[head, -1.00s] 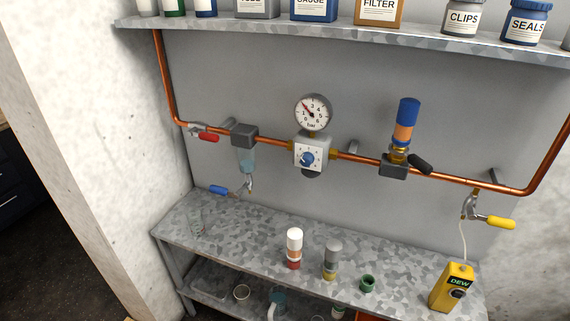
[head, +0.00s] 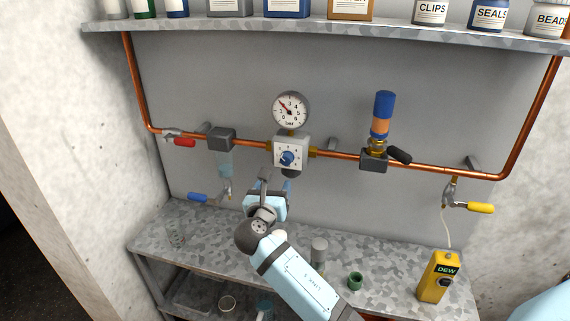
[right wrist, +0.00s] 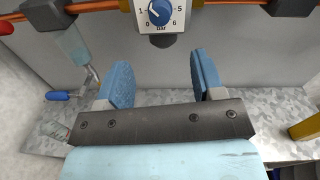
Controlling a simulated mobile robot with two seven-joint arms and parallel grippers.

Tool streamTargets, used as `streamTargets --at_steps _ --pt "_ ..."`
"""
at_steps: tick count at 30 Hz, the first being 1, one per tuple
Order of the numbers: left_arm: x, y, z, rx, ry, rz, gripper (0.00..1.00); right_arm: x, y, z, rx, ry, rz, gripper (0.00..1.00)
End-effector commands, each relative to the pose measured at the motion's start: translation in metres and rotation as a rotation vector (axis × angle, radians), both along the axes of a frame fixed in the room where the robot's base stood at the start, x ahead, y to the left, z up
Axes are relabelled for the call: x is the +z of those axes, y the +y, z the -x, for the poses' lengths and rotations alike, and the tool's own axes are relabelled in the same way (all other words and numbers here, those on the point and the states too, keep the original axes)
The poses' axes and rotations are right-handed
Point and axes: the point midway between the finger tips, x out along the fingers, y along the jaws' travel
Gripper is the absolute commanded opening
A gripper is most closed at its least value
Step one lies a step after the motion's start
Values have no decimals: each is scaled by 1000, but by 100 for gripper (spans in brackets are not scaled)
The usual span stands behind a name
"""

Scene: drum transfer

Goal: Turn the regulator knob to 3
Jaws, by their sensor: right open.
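The regulator (head: 304,146) is a pale box on the copper pipe with a blue knob (head: 287,158) on its front, which also shows at the top of the right wrist view (right wrist: 160,12). The dial around the knob is numbered; the knob's exact setting is too small to read surely. The round pressure gauge (head: 291,110) above has its needle pointing up and left. My right gripper (head: 274,180) is open and empty, just below and in front of the regulator. In the right wrist view its blue fingers (right wrist: 162,72) stand apart below the knob, not touching it. My left gripper is out of view.
A filter (head: 221,139) with a red-handled valve sits left on the pipe. A blue-topped valve unit (head: 380,125) with a black lever sits right. A yellow DEW meter (head: 439,277) and a green ring (head: 355,280) stand on the bench. A shelf (head: 250,27) of jars runs above.

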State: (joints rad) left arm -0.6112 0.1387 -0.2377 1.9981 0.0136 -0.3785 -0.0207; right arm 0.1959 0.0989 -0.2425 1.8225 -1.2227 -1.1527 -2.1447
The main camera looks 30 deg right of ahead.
Motion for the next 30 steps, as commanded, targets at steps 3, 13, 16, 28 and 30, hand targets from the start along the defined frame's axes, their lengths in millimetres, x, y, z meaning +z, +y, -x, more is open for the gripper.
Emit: streamTargets --at_steps 3,13,16,28,30 --pt "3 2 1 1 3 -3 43 2 -16 -14 -2 0 -1 62" --pt "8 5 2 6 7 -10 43 1 -67 -61 0 0 -3 62" --pt "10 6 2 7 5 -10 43 1 -78 -72 2 -1 -4 62" --pt "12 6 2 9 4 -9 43 -1 -94 -86 3 -1 -5 62" --pt "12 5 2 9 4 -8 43 -1 -94 -85 3 -1 -5 62"
